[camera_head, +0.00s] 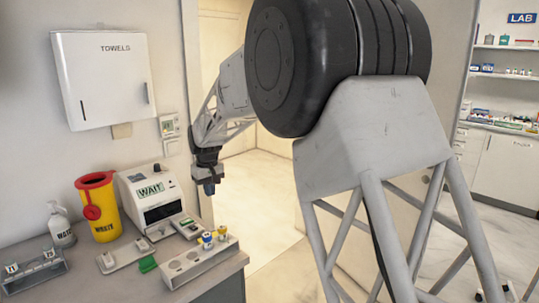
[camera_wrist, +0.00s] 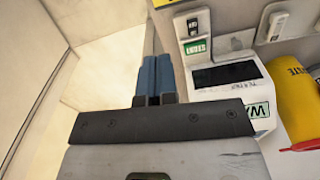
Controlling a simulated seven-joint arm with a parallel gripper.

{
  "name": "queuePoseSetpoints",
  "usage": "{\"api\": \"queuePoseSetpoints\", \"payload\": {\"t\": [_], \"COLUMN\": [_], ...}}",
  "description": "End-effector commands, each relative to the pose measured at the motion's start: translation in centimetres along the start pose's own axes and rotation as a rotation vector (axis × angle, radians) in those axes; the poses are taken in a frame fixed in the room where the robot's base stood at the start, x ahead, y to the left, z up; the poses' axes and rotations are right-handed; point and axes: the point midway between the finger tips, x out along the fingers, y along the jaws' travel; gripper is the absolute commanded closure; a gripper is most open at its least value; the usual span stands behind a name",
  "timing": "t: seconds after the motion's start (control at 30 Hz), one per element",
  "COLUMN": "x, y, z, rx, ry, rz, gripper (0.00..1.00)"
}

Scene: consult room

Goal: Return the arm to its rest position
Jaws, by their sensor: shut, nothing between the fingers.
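My gripper (camera_head: 209,187) hangs at the right end of the counter (camera_head: 80,290), above counter height and just right of the white machine (camera_head: 137,194). Its blue fingers (camera_wrist: 154,76) are together in the wrist view, with nothing between them. The fingers point down in the head view, and nothing touches them. My large dark arm joint and grey links fill the middle and right of the head view. The white machine carries a WAIT label and a dark screen (camera_wrist: 226,75); it shows to the right of the fingers in the wrist view.
A yellow waste bin (camera_head: 103,215) with a red lid and a white bottle (camera_head: 61,230) stand left of the machine. A rack (camera_head: 180,274) with blue- and yellow-capped tubes sits at the counter's front right. A towel dispenser (camera_head: 105,85) hangs above. The floor (camera_head: 262,195) right of the counter is clear.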

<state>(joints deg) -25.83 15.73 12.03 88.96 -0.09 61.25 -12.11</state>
Motion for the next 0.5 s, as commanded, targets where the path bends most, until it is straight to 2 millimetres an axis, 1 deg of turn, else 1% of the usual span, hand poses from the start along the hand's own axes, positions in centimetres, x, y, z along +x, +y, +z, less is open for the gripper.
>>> {"api": "queuePoseSetpoints", "payload": {"t": [0.03,0.2,0.37,0.5], "x": [-1.0,-3.3,-5.2,-6.6], "y": [0.7,2.5,3.9,4.9], "z": [1.5,5.9,10.3,14.2], "rx": [0.016,0.065,0.112,0.152], "ry": [0.006,0.02,0.031,0.043], "rz": [0.002,0.007,0.011,0.016], "gripper": [1.0,1.0,1.0,1.0]}}
